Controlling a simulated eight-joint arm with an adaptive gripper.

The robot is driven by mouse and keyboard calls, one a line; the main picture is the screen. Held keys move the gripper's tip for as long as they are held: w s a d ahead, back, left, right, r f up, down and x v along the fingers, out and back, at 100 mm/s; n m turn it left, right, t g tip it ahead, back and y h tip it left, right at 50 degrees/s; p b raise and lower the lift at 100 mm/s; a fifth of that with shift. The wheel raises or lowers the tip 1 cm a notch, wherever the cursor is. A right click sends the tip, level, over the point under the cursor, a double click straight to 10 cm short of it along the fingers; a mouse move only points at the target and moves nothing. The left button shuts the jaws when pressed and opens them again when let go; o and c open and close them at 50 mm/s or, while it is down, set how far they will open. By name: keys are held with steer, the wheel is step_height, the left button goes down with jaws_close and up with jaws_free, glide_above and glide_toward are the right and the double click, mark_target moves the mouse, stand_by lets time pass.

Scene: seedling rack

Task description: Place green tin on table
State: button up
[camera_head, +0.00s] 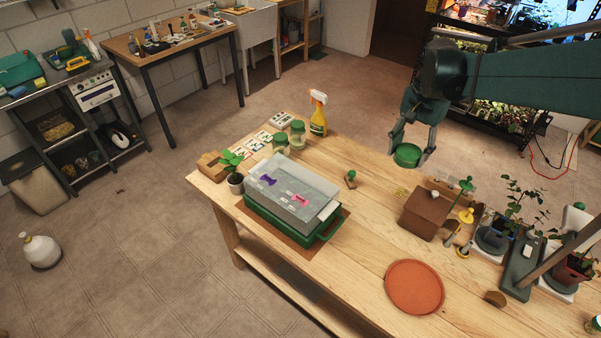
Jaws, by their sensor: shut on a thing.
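The green tin (407,156) is a short, round, dark green tin with a lighter green top. My gripper (409,150) comes down from the upper right with its fingers on either side of the tin, shut on it. The tin appears to be above the far edge of the wooden table (347,239); its exact height cannot be told from this one view. The arm reaches in from the right edge of the picture.
Bare wood lies between the bin and the saucer.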

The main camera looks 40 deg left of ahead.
steer(key=s+a+f+n, duration=0.2)
steer(key=a+n, duration=0.1)
steer(key=a, duration=1.1)
steer(key=s+a+f+n, duration=0.2)
steer(key=a+n, duration=0.1)
steer(key=a, duration=1.1)
step_height(320, 180, down, 11)
steer(key=shift+p, duration=0.45)
steer(key=shift+f, duration=0.1)
steer(key=shift+f+b, duration=0.35)
steer(key=shift+f, duration=2.65)
steer(key=shift+f, duration=1.85)
steer(key=shift+f+b, duration=0.2)
steer(key=shift+b, duration=0.15)
